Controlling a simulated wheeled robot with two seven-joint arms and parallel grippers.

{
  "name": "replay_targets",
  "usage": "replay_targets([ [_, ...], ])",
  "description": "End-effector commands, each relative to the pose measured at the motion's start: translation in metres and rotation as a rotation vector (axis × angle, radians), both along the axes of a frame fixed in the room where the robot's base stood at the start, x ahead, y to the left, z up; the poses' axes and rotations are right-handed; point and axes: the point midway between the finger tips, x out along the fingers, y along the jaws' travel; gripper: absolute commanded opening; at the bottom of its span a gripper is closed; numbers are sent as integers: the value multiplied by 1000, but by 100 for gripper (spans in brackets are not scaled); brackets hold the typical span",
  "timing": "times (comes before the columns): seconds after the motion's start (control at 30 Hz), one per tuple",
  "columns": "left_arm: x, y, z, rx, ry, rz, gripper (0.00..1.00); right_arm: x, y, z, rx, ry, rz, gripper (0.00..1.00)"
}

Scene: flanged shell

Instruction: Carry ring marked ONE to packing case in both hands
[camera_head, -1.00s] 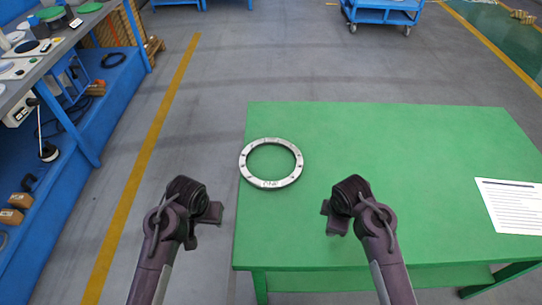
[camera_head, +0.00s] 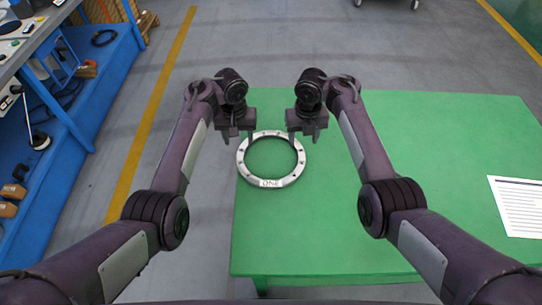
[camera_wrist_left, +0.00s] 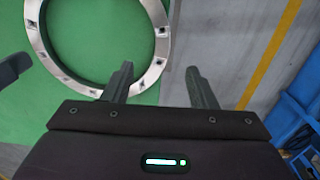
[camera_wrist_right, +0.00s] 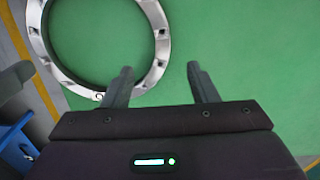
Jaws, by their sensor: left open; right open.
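The ring marked ONE (camera_head: 271,183) is a flat silver ring with holes around its flange, lying on the green table (camera_head: 430,170) at its left edge. Its ONE label faces me. My left gripper (camera_head: 236,138) is open above the ring's far left side. In the left wrist view, its fingers (camera_wrist_left: 160,85) are open beside the rim (camera_wrist_left: 150,75). My right gripper (camera_head: 307,136) is open near the ring's far right side. In the right wrist view, its fingers (camera_wrist_right: 162,85) are apart, one close to the rim (camera_wrist_right: 157,65). Neither holds the ring. No packing case is identifiable.
A white printed sheet (camera_head: 518,205) lies on the table's right side. A blue workbench (camera_head: 85,100) with items stands at the left, beyond a yellow floor line (camera_head: 150,115). The table's middle and right are mostly clear.

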Motion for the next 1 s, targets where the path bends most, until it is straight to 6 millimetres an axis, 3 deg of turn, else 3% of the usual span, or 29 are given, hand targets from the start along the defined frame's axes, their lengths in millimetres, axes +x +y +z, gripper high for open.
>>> replay_targets([
  [0.17,0,0,-11,2,1,0,52,-1,0,-11,-1,3,-1,53],
  [0.6,0,0,-71,1,1,-1,52,-1,0,-71,0,2,-3,53],
  [1.0,0,0,-78,0,-1,0,52,0,0,-78,0,-1,-4,53],
])
